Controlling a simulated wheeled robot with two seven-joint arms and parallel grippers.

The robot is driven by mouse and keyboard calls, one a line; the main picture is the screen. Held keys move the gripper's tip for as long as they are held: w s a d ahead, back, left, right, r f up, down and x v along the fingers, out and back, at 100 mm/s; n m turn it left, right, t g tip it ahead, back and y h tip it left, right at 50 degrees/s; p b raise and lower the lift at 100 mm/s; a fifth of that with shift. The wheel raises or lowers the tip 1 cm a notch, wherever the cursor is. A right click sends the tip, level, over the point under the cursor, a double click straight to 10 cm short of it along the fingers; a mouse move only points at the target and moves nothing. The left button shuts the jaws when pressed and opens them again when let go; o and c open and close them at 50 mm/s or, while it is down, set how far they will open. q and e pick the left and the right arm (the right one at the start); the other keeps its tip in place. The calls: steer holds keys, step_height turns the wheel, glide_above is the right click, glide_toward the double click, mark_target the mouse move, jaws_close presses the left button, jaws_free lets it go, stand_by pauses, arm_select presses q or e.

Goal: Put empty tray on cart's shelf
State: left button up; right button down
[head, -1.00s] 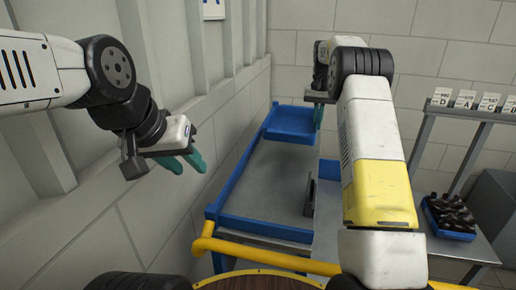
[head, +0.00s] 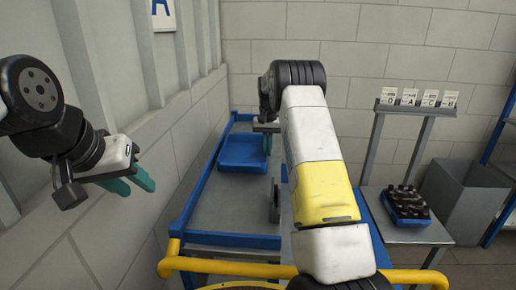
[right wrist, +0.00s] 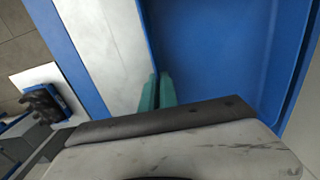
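An empty blue tray (head: 241,150) sits at the far end of the cart's grey shelf (head: 228,205), inside the blue rim. My right gripper (head: 267,143) is at the tray's right edge. In the right wrist view its teal fingers (right wrist: 158,92) are close together at the tray's side wall, with the tray's interior (right wrist: 215,50) to the right; they appear shut on that wall. My left gripper (head: 138,181) hangs near the wall at left, its teal fingers apart and empty. My right forearm hides part of the cart's right side.
The cart's yellow handle (head: 215,267) crosses the front. A dark upright piece (head: 274,202) stands on the shelf.

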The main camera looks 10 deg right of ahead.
steer(key=c, duration=1.6)
jaws_free()
steer(key=shift+c, duration=0.2)
